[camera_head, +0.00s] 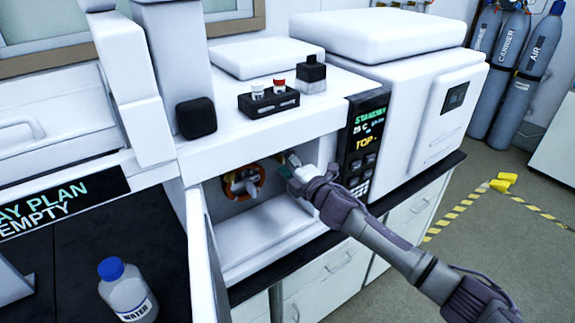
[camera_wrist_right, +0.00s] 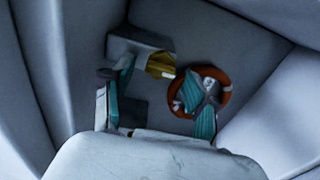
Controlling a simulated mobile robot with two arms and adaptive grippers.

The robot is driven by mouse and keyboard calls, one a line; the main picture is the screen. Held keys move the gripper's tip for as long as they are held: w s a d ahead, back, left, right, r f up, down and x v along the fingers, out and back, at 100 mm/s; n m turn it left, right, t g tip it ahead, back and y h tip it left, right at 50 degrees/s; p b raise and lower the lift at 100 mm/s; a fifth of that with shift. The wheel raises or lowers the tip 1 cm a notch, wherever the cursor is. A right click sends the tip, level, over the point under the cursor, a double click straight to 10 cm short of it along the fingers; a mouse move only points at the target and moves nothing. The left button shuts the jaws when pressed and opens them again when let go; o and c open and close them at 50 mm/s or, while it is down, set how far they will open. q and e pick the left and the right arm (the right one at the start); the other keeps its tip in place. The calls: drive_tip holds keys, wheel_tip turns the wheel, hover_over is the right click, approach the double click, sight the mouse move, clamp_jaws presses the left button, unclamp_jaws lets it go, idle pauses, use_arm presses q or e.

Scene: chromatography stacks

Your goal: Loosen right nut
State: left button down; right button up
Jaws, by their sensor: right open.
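The brass nut (camera_wrist_right: 160,65) projects from a grey block (camera_wrist_right: 138,48) inside the open oven compartment. In the head view the brass nut (camera_head: 293,158) shows small, just past my right gripper. A second nut is not clear to me. My right gripper (camera_head: 287,169) reaches into the compartment from the right. In the wrist view its teal-padded fingers (camera_wrist_right: 158,78) are spread, one to the left of the nut and one to the right. I see nothing held. The right finger covers part of the orange column coil (camera_wrist_right: 223,82). My left gripper is not in view.
The oven's open door (camera_head: 201,245) stands left of the compartment. The black-faced control panel (camera_head: 366,135) is close beside my right gripper. A vial rack (camera_head: 268,106) and dark bottle (camera_head: 312,75) stand on top. A water bottle (camera_head: 127,292) stands at lower left.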

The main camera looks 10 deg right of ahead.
drive_tip(key=v, duration=1.2)
drive_tip(key=d+f+m+g+h, duration=0.1)
drive_tip(key=d+f+m+h, duration=0.15)
drive_tip(key=f, duration=0.65)
drive_tip(key=d+f+m+g+h, duration=0.1)
drive_tip(key=d+f+m+h, duration=0.2)
drive_tip(key=f, duration=0.7)
drive_tip(key=s+d+f+m+g, duration=0.1)
drive_tip(key=s+f+m+g, duration=0.1)
drive_tip(key=s+f, duration=0.35)
drive_tip(key=s+d+f+m+g+h, duration=0.1)
drive_tip(key=s+d+f+m, duration=0.15)
drive_tip(key=f, duration=0.65)
drive_tip(key=s+d+f+m+g, duration=0.1)
drive_tip(key=s+f+m+g, duration=0.15)
drive_tip(key=s+f, duration=0.4)
drive_tip(key=s+f+m+g, duration=0.3)
drive_tip(key=s+f+m, duration=0.1)
drive_tip(key=s+f, duration=0.95)
drive_tip(key=s+a+f+m+g, duration=0.2)
drive_tip(key=s+f, duration=0.1)
drive_tip(key=s, duration=0.9)
drive_tip(key=s+a+f+m+g, duration=0.1)
drive_tip(key=s+a+f+g, duration=0.2)
drive_tip(key=s, duration=1)
drive_tip(key=shift+f+m, duration=0.35)
drive_tip(key=shift+f, duration=0.4)
